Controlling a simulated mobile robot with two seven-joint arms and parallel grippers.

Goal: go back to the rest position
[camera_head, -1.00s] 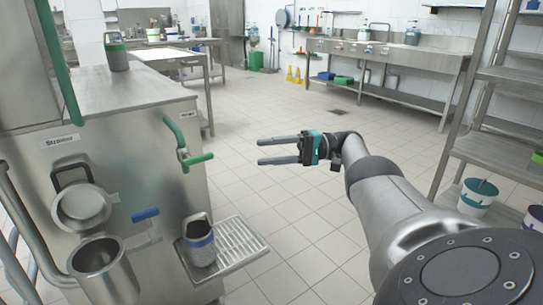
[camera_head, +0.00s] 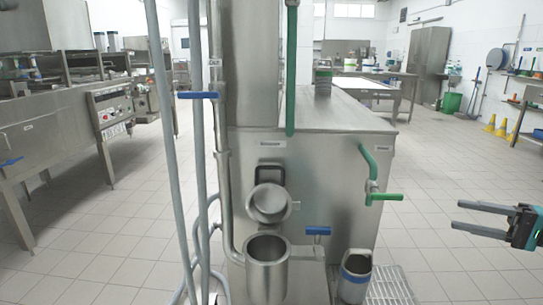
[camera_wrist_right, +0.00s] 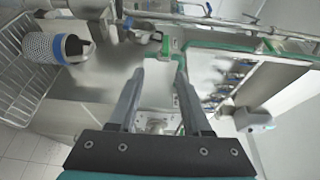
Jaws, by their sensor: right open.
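My right gripper (camera_head: 456,215) is at the right edge of the head view, held in the air to the right of the steel filler machine (camera_head: 305,165). Its two fingers point left and stand apart, with nothing between them. In the right wrist view the fingers (camera_wrist_right: 160,75) are also spread and empty. A grey cup with a blue band (camera_head: 355,278) stands at the drip grate (camera_head: 392,285) below the green tap. The gripper is apart from the cup. The cup also shows in the right wrist view (camera_wrist_right: 42,48), at the upper left. My left gripper is not in view.
A green-handled tap (camera_head: 385,197) sticks out from the machine's right side. A steel pot (camera_head: 267,272) and several vertical pipes are at its front. Steel counters (camera_head: 50,130) stand at the left. Tiled floor (camera_head: 455,255) is clear around the right gripper.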

